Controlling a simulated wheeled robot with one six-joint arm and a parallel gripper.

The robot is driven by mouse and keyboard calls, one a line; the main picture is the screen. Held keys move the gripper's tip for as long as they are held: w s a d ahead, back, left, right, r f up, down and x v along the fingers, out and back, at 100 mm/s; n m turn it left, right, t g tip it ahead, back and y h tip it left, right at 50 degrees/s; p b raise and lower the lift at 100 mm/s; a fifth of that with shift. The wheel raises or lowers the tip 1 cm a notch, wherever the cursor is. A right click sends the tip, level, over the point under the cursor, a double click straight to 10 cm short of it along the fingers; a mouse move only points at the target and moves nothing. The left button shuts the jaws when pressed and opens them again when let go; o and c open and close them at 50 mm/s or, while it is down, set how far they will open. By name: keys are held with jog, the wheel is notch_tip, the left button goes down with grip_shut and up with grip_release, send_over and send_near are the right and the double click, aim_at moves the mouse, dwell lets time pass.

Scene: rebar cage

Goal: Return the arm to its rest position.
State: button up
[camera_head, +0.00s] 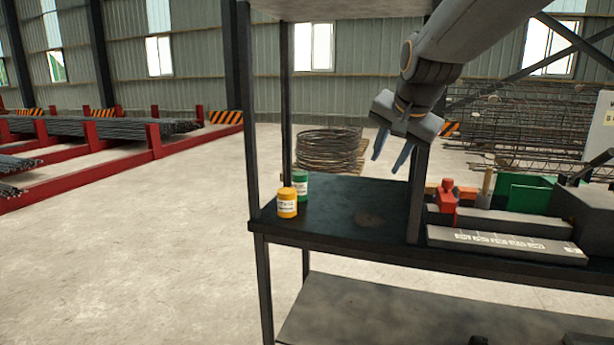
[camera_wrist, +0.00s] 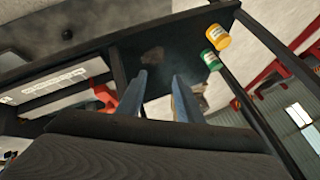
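My gripper (camera_head: 391,148) hangs above the dark shelf (camera_head: 345,240), at the upper right of the head view, with its fingers pointing down. Its two fingers are spread apart and nothing shows between them. In the wrist view my gripper (camera_wrist: 162,85) also shows two separate fingers with bare shelf beyond them. My arm reaches in from the top right of the head view.
A yellow jar (camera_head: 287,203) and a green jar (camera_head: 300,180) stand at the shelf's left end. A shelf post (camera_head: 418,190) is close beside my gripper. A grey labelled block (camera_head: 505,245), a red item (camera_head: 446,196) and a green bin (camera_head: 524,192) are to the right.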

jog(key=s+d+f+n+g, duration=0.1)
jog(key=s+f+n+g, duration=0.6)
jog(key=s+f, duration=2)
jog(key=shift+s+d+f+n+g, duration=0.15)
jog(key=shift+s+f+n+g, duration=0.15)
jog(key=shift+g, duration=0.1)
